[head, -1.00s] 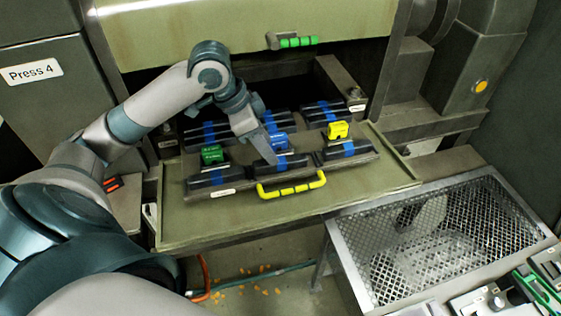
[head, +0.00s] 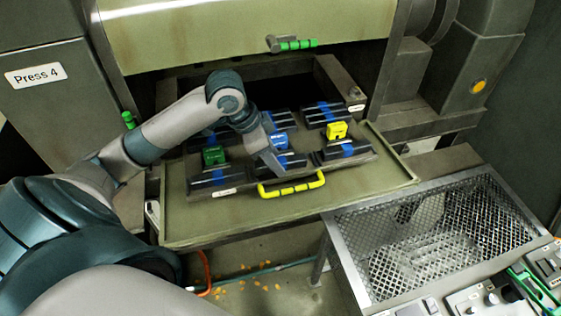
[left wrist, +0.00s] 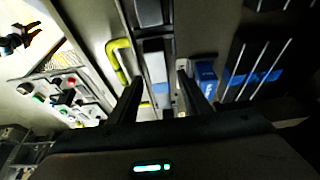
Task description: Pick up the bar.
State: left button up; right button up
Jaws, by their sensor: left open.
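Several dark bars with blue bands lie in two rows on a carrier with a yellow handle (head: 291,187). The front row has a left bar (head: 212,183), a middle bar (head: 294,161) and a right bar (head: 347,151). Small green (head: 214,155), blue (head: 279,141) and yellow (head: 337,130) blocks sit by the rows. My left gripper (head: 278,167) is open, pointing down at the front middle bar and partly hiding it. In the left wrist view, a banded bar (left wrist: 155,70) shows between its open fingers (left wrist: 163,100); contact cannot be told. My right gripper is not in view.
The carrier rests on a broad olive tray (head: 200,226) before the press opening, with bare room at its front. A mesh-topped frame (head: 440,240) stands at right, with a control panel (head: 460,303) below it. The press cover (head: 240,35) overhangs the back.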

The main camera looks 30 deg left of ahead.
pick_arm(q)
jog(key=shift+c, duration=0.4)
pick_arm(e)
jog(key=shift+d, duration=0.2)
pick_arm(q)
grip_shut()
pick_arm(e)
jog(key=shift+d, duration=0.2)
pick_arm(q)
jog(key=shift+r, duration=0.15)
